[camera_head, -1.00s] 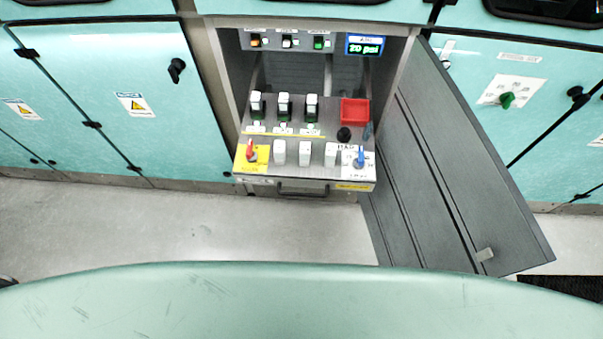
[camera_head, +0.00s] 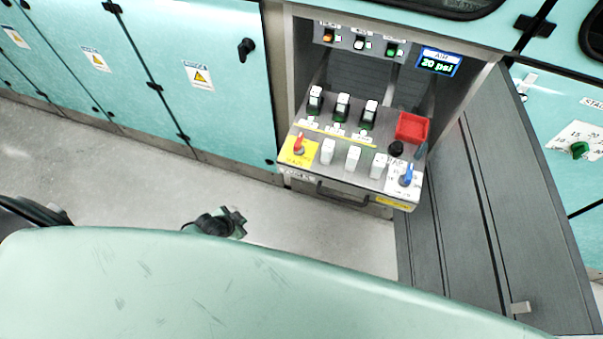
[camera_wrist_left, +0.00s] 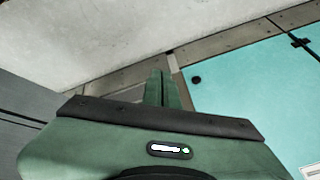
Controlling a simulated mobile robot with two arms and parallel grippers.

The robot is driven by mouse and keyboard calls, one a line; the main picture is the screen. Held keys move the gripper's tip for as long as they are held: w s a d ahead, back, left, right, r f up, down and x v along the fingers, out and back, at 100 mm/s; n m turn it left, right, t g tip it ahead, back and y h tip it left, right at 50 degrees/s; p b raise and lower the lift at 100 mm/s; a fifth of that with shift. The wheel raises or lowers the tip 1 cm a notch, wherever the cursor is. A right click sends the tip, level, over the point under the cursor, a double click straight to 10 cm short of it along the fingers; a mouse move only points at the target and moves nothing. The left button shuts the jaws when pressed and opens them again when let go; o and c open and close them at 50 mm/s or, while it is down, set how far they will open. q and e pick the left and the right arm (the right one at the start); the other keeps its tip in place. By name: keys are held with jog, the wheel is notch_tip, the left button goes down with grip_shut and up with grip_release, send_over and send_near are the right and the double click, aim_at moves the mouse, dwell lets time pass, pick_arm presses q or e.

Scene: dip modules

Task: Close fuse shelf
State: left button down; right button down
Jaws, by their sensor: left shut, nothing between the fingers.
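The fuse shelf (camera_head: 340,192) is pulled out of its cabinet. It is a grey panel with fuses, a red bin, white blocks and red and blue switches, and a dark handle (camera_head: 343,195) on its front. My left gripper (camera_head: 238,222) is above the floor, to the left of the shelf and lower in the head view, apart from it. In the left wrist view its fingers (camera_wrist_left: 162,88) are together with nothing between them. The shelf does not clearly show in the wrist view. My right gripper is not in view.
The grey cabinet door (camera_head: 490,220) hangs open to the right of the shelf. Teal cabinets (camera_head: 190,60) line the wall on the left. A screen (camera_head: 438,63) reads 20 psi above the shelf. The floor (camera_head: 110,180) in front is clear.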

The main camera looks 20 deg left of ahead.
pick_arm(q)
jog(key=w+d+r+m+t+h+b, duration=0.1)
jog(key=w+d+r+m, duration=0.2)
jog(key=w+r, duration=0.4)
jog(key=w+d+r+m+t+h+b, duration=0.1)
jog(key=w+d+r+m+h, duration=0.2)
jog(key=r, duration=0.6)
jog(key=s+d+r+m+g, duration=0.2)
jog(key=s+d+r+m, duration=0.25)
jog(key=r, duration=0.35)
send_near(304, 173)
notch_tip(304, 173, down, 3)
jog(key=s+d, duration=0.1)
jog(key=s, duration=0.1)
jog(key=shift+h, duration=0.3)
jog(key=w, duration=0.2)
jog(key=w+f, duration=0.1)
jog(key=w, duration=0.1)
jog(key=shift+d, duration=0.25)
